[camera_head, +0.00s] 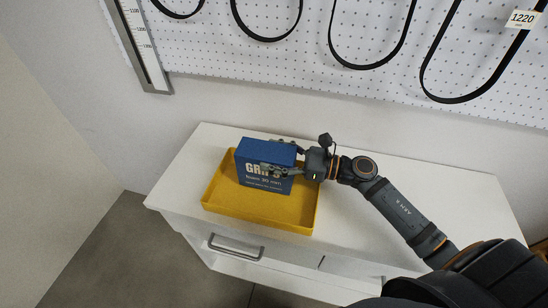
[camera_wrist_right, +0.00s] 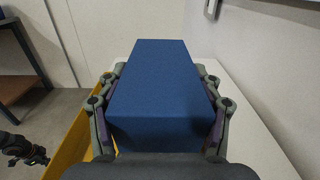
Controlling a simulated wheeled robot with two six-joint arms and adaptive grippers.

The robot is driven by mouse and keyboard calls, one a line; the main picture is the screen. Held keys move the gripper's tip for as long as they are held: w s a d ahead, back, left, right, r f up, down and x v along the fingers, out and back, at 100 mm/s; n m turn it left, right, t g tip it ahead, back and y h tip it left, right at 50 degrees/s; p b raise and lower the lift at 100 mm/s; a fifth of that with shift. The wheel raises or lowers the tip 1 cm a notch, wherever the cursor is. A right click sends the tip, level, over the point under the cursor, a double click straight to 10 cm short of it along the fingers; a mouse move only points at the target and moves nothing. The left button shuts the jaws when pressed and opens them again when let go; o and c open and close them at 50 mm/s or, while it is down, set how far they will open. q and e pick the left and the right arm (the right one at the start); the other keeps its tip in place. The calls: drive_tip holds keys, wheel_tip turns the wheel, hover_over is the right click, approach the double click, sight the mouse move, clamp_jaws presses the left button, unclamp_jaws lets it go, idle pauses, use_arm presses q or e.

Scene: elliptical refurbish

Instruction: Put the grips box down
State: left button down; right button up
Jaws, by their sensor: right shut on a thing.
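The grips box (camera_head: 262,178) is blue with white lettering. In the head view it stands upright at the back of a yellow tray (camera_head: 262,212); I cannot tell whether its bottom touches the tray floor. My right gripper (camera_head: 278,157) is shut on the box near its top, with one finger on each side. In the right wrist view the box (camera_wrist_right: 155,85) fills the space between the fingers of my right gripper (camera_wrist_right: 160,105), and the tray wall (camera_wrist_right: 78,150) shows below at the left. My left gripper is not in the head view; a dark gripper-like part (camera_wrist_right: 25,152) shows at the lower left of the wrist view.
The tray sits on a white cabinet (camera_head: 385,185) with a drawer handle (camera_head: 236,247). The cabinet top is bare to the right of the tray, under my right arm. A white pegboard (camera_head: 290,55) with hanging black belts is on the wall behind.

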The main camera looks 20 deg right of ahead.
drive_tip(key=shift+f, duration=0.4)
drive_tip(key=shift+f, duration=0.15)
drive_tip(key=o, duration=1.5)
drive_tip(key=shift+c, duration=0.2)
